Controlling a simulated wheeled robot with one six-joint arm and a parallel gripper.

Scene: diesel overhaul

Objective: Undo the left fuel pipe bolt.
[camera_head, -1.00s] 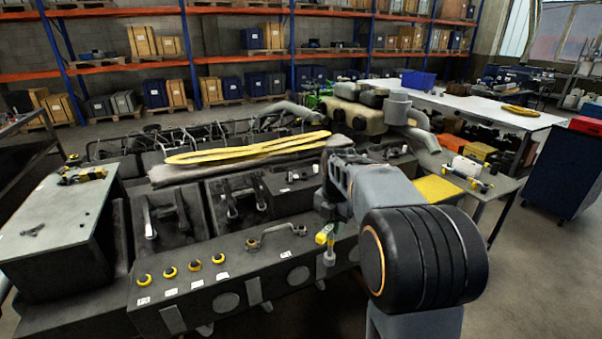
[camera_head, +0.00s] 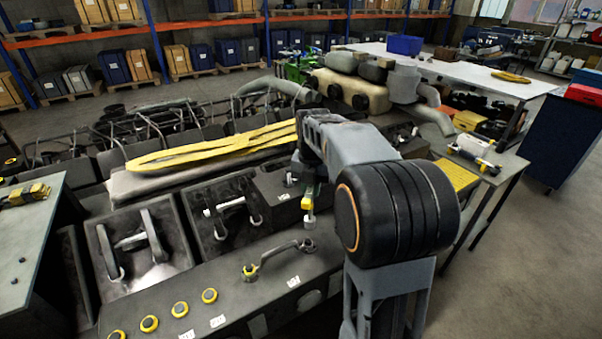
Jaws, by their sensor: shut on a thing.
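The fuel pipe (camera_head: 279,249) is a short curved grey pipe on the front face of the engine block. The left fuel pipe bolt (camera_head: 250,271) sits at its left end, with a yellow ring around it. The right end of the pipe (camera_head: 307,246) also has a bolt-like fitting. My gripper (camera_head: 309,182) is shut on a yellow and green driver tool (camera_head: 308,203). The tool hangs roughly upright, its pale socket end down, above the right end of the pipe and apart from it. It is up and right of the left bolt. The fingertips are small and partly hidden.
Several yellow-ringed caps (camera_head: 180,309) line the block's front ledge to the left. Black covers with handles (camera_head: 140,243) stand behind it. A yellow sling (camera_head: 215,146) lies across the engine. A grey-topped bench (camera_head: 28,232) is at left. Open floor (camera_head: 530,270) lies at right.

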